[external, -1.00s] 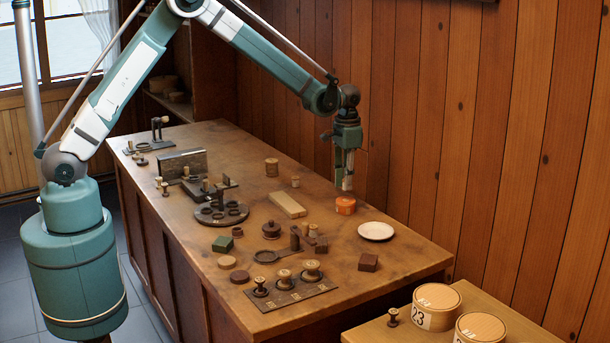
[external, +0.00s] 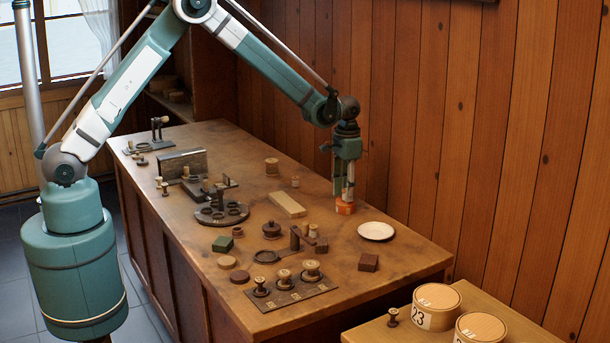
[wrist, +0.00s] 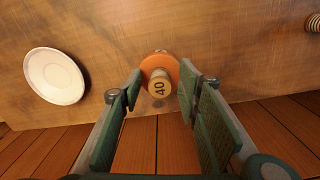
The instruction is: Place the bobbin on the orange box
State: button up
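The orange box (external: 344,208) is a low round box at the back right of the table, near the wood wall. It also shows in the wrist view (wrist: 173,66). The bobbin (wrist: 159,83), pale wood with a dark "40" on its end, appears to stand upright on the box top. My gripper (wrist: 160,92) is directly above the box, pointing down. Its two green-padded fingers are spread on either side of the bobbin, with a visible gap on each side. In the external view the fingers (external: 345,194) largely hide the bobbin.
A white plate (external: 376,231) lies to the right of the box. A pale wooden block (external: 287,205) lies to its left. Several spools, a dark round holder (external: 221,214) and a board with spools (external: 284,292) occupy the rest of the table.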

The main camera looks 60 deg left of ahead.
aim_at(344, 190)
jog(key=shift+r, duration=0.1)
dwell(0.3)
notch_tip(344, 190, up, 12)
dwell(0.7)
dwell(0.5)
jog(key=s+a+r+n+t, duration=0.1)
jog(key=s+a+r+t, duration=0.15)
jog(key=s+r, duration=0.85)
jog(key=s+a+r+t, duration=0.1)
jog(key=s+a+r, duration=0.3)
jog(key=s+r, duration=0.7)
jog(key=s+a+f+t, duration=0.2)
jog(key=s, duration=1.2)
jog(key=s+a+f+n+t, duration=0.1)
jog(key=s+a+f, duration=0.1)
jog(key=s, duration=1.2)
jog(key=shift+a+f+t, duration=0.25)
jog(key=shift+f+t, duration=0.1)
jog(key=shift+f, duration=0.05)
